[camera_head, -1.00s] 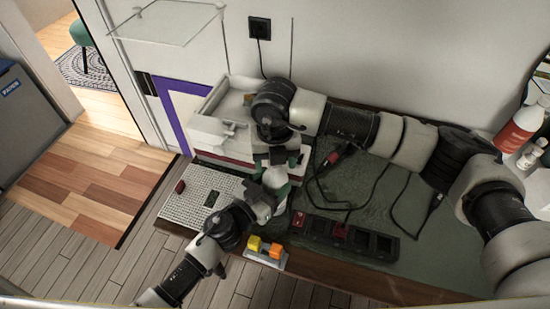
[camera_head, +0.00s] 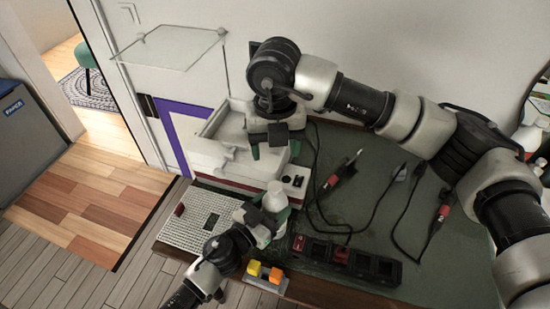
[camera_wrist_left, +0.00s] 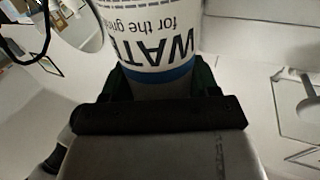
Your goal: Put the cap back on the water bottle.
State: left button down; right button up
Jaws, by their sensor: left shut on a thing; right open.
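The white water bottle (camera_head: 274,194) stands upright in my left gripper (camera_head: 272,208), which is shut on it near the table's front edge. In the left wrist view the bottle (camera_wrist_left: 150,35) has dark lettering and a blue band, with the gripper (camera_wrist_left: 160,82) around its lower part. Its top is out of that view. My right gripper (camera_head: 275,151) is open behind and above the bottle, its green fingertips spread, apart from it. I see nothing between them. I cannot make out a separate cap, nor tell whether one sits on the bottle's neck.
A white tray-like box (camera_head: 225,145) stands behind the bottle. A white perforated board (camera_head: 192,222) lies left of it. A dark compartment organizer (camera_head: 347,258) and cables (camera_head: 375,205) are to the right. A small holder with orange and yellow blocks (camera_head: 265,273) sits at the front edge.

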pick_arm(q)
jog(key=shift+c, duration=0.9)
grip_release()
jog(key=b+v, duration=0.1)
jog(key=v, duration=0.9)
jog(key=shift+s+a, duration=0.25)
jog(key=shift+s, duration=0.05)
